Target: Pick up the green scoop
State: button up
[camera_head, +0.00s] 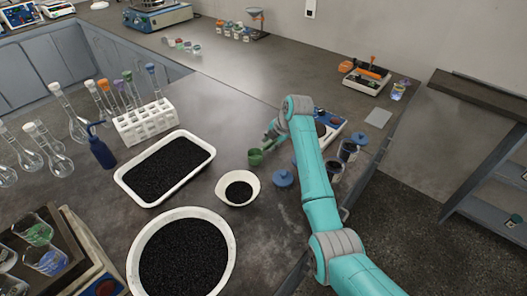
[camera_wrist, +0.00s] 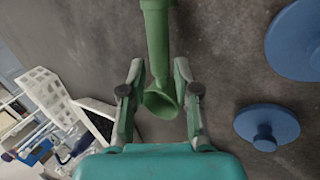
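The green scoop (camera_head: 255,157) is on the dark bench, left of my arm's end in the head view. In the wrist view the scoop (camera_wrist: 156,35) runs down from the top edge, and its flared end lies between my fingers. My gripper (camera_wrist: 159,68) is open, with one finger on each side of the scoop and a visible gap to each. Whether the scoop rests on the bench or stands off it is hard to tell.
A white bowl of black grains (camera_head: 221,193) and a white tray (camera_head: 123,180) stand left of the scoop. A blue lid (camera_head: 283,179) lies close to its right; two blue lids show in the wrist view (camera_wrist: 266,124). Glass flasks (camera_head: 75,120) stand far left.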

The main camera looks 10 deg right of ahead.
aim_at(268, 145)
jog(key=shift+x, duration=1.45)
jog(key=shift+c, duration=0.2)
grip_shut()
notch_tip(268, 145, up, 10)
